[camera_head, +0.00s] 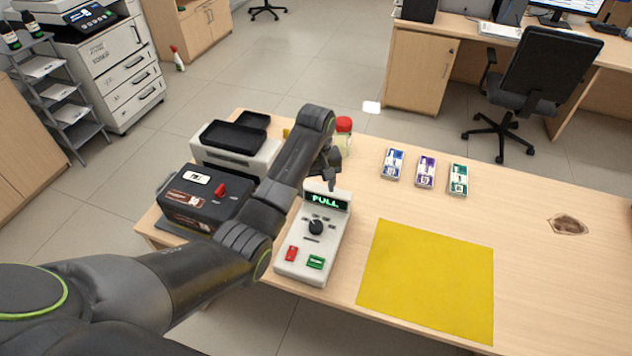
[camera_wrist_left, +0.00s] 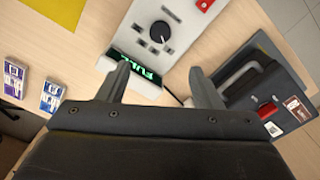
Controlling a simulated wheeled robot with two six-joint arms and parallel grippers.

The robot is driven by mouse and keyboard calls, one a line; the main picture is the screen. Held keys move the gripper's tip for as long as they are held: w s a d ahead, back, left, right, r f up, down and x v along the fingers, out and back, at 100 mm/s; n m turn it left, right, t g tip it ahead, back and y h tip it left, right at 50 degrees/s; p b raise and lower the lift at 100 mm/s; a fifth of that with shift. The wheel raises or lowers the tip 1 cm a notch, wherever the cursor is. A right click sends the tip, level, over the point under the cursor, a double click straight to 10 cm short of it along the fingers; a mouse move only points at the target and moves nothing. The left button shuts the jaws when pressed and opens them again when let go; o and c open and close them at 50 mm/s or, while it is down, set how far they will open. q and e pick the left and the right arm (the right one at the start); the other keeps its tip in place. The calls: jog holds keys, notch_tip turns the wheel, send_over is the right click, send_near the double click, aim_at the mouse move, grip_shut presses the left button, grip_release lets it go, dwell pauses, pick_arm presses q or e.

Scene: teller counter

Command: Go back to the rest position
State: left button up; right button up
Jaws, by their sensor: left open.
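My left gripper (camera_head: 329,174) is above the back end of a white control box, its fingers pointing down. In the left wrist view the same gripper (camera_wrist_left: 158,86) has its two fingers apart with nothing held between them. The control box (camera_head: 293,256) has a lit green display reading "FULL", a black knob, a red button and a green button. It also shows in the left wrist view (camera_wrist_left: 180,20), with the display near one finger. My left arm crosses the head view from the lower left. My right gripper is not in view.
A black case (camera_head: 205,207) with a red latch and a grey machine with black trays (camera_head: 237,150) stand left of the control box. A red-lidded jar (camera_head: 343,135) is behind the gripper. Three bundles (camera_head: 426,171) and a yellow mat (camera_head: 430,280) lie right. The table's right side is mostly clear.

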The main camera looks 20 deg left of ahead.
pick_arm(q)
jog(key=shift+r, duration=0.7)
